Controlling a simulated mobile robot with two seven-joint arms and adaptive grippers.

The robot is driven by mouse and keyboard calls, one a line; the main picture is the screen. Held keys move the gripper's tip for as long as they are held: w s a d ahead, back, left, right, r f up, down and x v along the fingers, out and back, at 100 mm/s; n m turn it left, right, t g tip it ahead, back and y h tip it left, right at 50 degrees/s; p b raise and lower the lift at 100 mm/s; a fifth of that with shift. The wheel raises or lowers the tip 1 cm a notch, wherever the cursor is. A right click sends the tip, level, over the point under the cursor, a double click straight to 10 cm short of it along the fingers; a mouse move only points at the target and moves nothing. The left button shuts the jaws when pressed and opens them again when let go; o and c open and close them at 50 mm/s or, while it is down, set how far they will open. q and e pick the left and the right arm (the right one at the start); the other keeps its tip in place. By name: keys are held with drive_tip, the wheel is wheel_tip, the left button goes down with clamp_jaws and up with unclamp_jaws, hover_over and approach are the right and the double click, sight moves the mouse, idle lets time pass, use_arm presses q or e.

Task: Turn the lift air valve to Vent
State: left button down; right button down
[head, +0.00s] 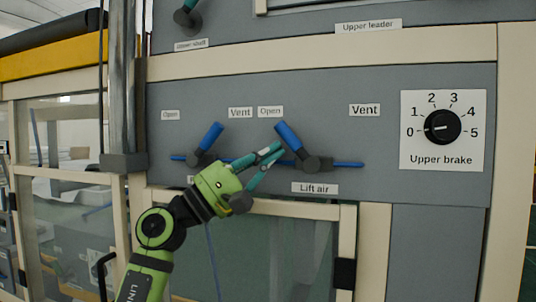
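The lift air valve (312,164) is on the grey panel above the "Lift air" label (315,188). Its blue handle (289,137) tilts up and left, toward the "Open" label (270,112). The "Vent" label (364,110) is up and right of the valve. My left gripper (281,150) reaches up from the lower left. Its teal fingertips are close together beside the lower left side of the handle; I cannot tell whether they touch it or how far they are parted. My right gripper is not in view.
A second blue-handled valve (204,148) is to the left, its label partly hidden by my gripper. The upper brake dial (440,127) is on the right. An upper shaft knob (187,19) is at the top left. Cream frame bars and glass panes lie below the panel.

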use_arm(q)
drive_tip(key=shift+r, duration=0.1)
drive_tip(key=shift+r+m+g, duration=0.15)
drive_tip(key=shift+m+g, duration=0.15)
drive_tip(key=shift+m, duration=0.1)
